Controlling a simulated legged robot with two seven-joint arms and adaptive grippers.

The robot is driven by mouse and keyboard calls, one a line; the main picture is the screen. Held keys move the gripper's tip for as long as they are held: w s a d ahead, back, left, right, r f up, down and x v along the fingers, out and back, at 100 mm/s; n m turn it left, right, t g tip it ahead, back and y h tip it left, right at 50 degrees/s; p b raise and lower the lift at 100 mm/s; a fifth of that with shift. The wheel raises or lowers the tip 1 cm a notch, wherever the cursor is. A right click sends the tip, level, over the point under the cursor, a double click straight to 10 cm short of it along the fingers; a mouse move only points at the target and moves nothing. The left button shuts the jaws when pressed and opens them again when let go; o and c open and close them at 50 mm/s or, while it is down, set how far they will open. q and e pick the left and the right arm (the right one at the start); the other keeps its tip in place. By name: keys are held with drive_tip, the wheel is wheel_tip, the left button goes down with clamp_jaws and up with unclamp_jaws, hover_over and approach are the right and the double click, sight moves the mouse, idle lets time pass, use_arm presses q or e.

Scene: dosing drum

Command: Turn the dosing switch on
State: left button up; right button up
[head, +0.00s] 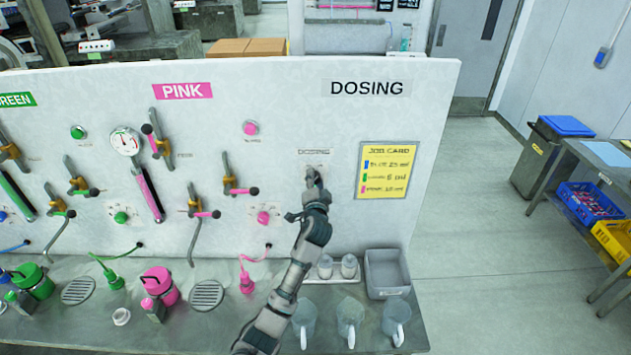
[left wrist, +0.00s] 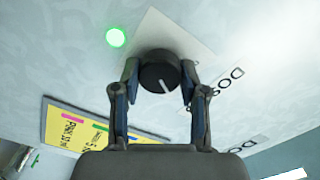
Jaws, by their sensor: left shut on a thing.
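The dosing switch is a round black knob (left wrist: 158,72) with a white pointer line, on a pale plate on the white panel. In the left wrist view the pointer slants toward the lower right of the picture. My left gripper (left wrist: 160,88) has one finger on each side of the knob and is shut on it. A round green light (left wrist: 115,37) glows beside the plate. In the head view my left gripper (head: 313,180) is at the panel under the small DOSING label (head: 313,152) and hides most of the switch. My right gripper is not in view.
A yellow job card (head: 386,171) is on the panel right of the switch. Pink valves and a gauge (head: 126,141) are to the left. Below, the bench holds clear mugs (head: 350,322), a grey bin (head: 387,273) and a pink container (head: 160,285).

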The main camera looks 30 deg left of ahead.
use_arm(q)
drive_tip(key=shift+f, duration=0.5)
drive_tip(key=o, duration=1.1)
drive_tip(key=shift+o, duration=0.2)
drive_tip(key=shift+w+a+r, duration=0.1)
drive_tip(key=shift+a, duration=0.05)
drive_tip(key=shift+r, duration=0.1)
drive_tip(key=v, duration=1.2)
drive_tip(key=shift+w, duration=0.1)
